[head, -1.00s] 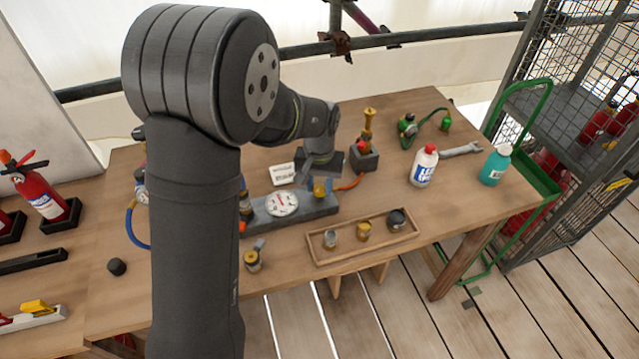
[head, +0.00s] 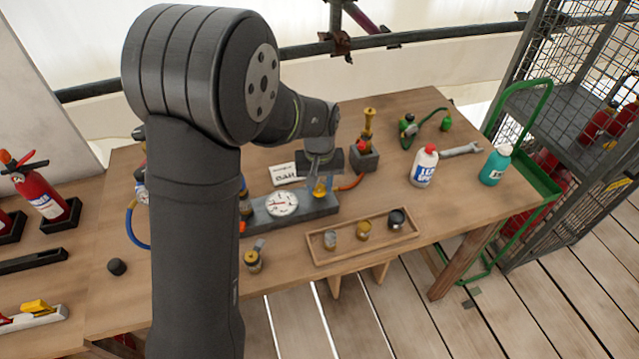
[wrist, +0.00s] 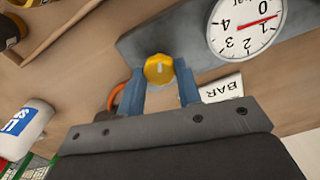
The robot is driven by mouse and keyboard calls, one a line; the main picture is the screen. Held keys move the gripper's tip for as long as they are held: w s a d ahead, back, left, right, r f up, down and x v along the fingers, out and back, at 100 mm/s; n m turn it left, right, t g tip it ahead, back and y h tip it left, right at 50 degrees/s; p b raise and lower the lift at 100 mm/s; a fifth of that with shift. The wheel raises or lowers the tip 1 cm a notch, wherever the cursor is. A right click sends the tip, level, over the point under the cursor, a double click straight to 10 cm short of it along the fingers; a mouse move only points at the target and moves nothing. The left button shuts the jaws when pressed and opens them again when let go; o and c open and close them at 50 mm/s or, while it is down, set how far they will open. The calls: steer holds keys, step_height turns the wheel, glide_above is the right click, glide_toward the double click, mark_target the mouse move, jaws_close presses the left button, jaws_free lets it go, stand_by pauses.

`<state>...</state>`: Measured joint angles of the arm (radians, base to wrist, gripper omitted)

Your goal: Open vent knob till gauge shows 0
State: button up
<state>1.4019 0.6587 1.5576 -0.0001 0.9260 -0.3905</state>
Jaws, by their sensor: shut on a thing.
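The yellow vent knob (wrist: 159,70) sits on the grey manifold block and has a pale mark on its face. My gripper (wrist: 160,82) has its two blue fingers on either side of the knob, shut on it. In the head view my gripper (head: 320,184) is over the right end of the block (head: 322,207), and the fingers partly hide the knob. The round white gauge (wrist: 246,24) is on the same block. Its red needle points between 0 and 1. The gauge also shows in the head view (head: 282,203), too small to read exactly.
A white BAR card (head: 284,174) lies behind the block. A wooden tray (head: 345,250) with small fittings is in front. A brass fitting on a dark base (head: 364,158) stands close right of my gripper. A white bottle (head: 424,167) and teal bottle (head: 495,165) stand farther right.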

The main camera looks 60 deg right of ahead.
mark_target(319, 188)
steer(key=o, duration=1)
steer(key=shift+c, duration=0.2)
step_height(319, 188, up, 18)
steer(key=shift+f, duration=0.25)
steer(key=shift+f, duration=0.1)
step_height(319, 188, down, 17)
steer(key=shift+f, duration=0.15)
stand_by(0.3)
